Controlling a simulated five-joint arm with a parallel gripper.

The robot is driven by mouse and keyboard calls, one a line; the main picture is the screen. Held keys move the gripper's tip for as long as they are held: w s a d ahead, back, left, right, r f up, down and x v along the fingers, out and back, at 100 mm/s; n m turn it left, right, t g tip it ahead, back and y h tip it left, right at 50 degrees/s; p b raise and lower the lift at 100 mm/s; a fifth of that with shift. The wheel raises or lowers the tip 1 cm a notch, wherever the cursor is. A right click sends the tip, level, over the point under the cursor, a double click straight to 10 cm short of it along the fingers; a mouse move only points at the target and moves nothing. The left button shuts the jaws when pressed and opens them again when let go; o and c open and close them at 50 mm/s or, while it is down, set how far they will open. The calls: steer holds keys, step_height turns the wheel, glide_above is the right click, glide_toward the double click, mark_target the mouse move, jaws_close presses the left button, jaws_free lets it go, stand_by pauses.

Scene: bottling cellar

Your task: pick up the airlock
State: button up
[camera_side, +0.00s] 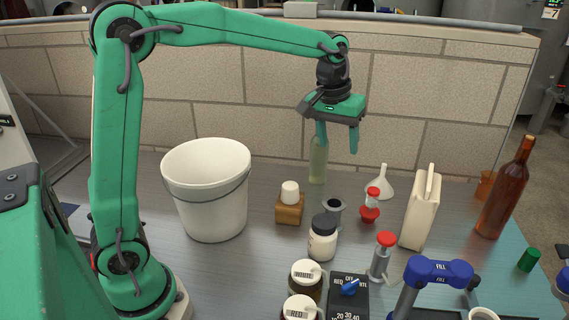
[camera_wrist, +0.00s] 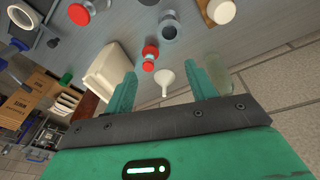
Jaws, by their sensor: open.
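The airlock, which I take to be the small red-and-clear piece with a red cap and red base (camera_side: 370,206), stands on the grey bench right of centre. In the wrist view the airlock (camera_wrist: 150,58) shows beyond the fingertips, roughly in line with the gap between them. My gripper (camera_side: 338,149) hangs above the bench towards the back wall, up and left of the airlock in the side view, apart from it. In the wrist view my gripper (camera_wrist: 160,73) is open, with nothing between its two green fingers.
A white funnel (camera_side: 384,184) stands close behind the airlock, and a cream jug (camera_side: 420,208) to its right. A grey spool-shaped piece (camera_side: 334,213) is left of it. A clear bottle (camera_side: 318,165) stands near the gripper. A red-capped grey cylinder (camera_side: 381,258) is in front.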

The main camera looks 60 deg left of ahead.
mark_target(374, 190)
steer(key=w+f+n, duration=0.1)
steer(key=w+f, duration=0.3)
steer(key=w+d+f+n+g, duration=0.1)
steer(key=w+f, duration=0.3)
steer(key=f, duration=0.1)
steer(key=w+d+f+n+g, duration=0.1)
steer(key=w+f, duration=0.3)
steer(key=w, duration=0.1)
steer(key=shift+d+f, duration=0.15)
steer(key=shift+f, duration=0.15)
steer(key=shift+f, duration=0.1)
steer(key=shift+f, duration=1.25)
steer(key=shift+f, duration=0.1)
steer(key=shift+f, duration=2.5)
steer(key=shift+c, duration=0.3)
steer(key=c, duration=1)
